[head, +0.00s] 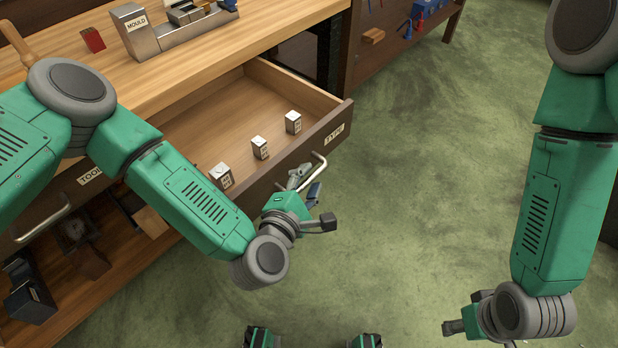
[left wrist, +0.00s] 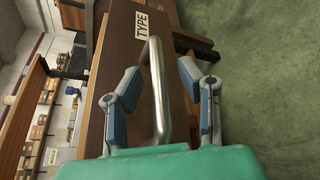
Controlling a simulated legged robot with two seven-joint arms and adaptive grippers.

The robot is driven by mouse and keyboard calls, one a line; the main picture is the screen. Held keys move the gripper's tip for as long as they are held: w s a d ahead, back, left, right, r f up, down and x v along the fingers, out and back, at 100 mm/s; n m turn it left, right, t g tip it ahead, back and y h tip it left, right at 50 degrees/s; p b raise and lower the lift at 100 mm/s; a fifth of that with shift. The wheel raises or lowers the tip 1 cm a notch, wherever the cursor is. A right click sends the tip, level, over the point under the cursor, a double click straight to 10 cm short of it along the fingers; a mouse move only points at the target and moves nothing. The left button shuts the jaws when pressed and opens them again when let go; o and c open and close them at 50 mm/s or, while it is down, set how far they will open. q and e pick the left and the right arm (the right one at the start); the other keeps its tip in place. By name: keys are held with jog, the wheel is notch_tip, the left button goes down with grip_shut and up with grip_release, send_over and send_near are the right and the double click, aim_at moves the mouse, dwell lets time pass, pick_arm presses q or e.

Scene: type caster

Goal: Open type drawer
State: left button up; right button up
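The drawer labelled TYPE (head: 268,158) stands pulled out of the wooden bench. Its inside shows, with three small metal type blocks (head: 260,147) standing in it. Its metal bar handle (head: 316,170) is on the drawer front, below the TYPE label (head: 334,133). My left gripper (head: 305,184) is at the handle. In the left wrist view the handle (left wrist: 159,90) runs between the two spread fingers of my left gripper (left wrist: 160,88), with gaps on both sides. My right gripper (head: 455,328) is low at the right, far from the drawer; its fingers are not clear.
A TOOL-labelled drawer (head: 60,207) with a bar handle is shut at the left. A metal mould (head: 150,35) and a red block (head: 93,40) lie on the bench top (head: 200,75). Dark items fill the shelf below. The green floor (head: 420,150) is clear to the right.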

pick_arm(q)
jog(key=v, duration=1.2)
jog(key=shift+f, duration=0.1)
jog(key=s+a+f+m+g+h+p, duration=0.1)
jog(key=s+a+f+m+g+p, duration=0.25)
jog(key=s+f+m+g, duration=0.75)
jog(key=s+a+r+m+g+y, duration=0.1)
jog(key=a+m+y, duration=0.2)
jog(key=a, duration=0.6)
jog(key=s+a+m+g+y, duration=0.1)
jog(key=a+m+g+y, duration=0.1)
jog(key=a+m, duration=0.5)
jog(key=shift+s+a+r+y+p, duration=0.3)
jog(key=shift+a+r+y+p, duration=0.15)
jog(key=shift+a, duration=0.8)
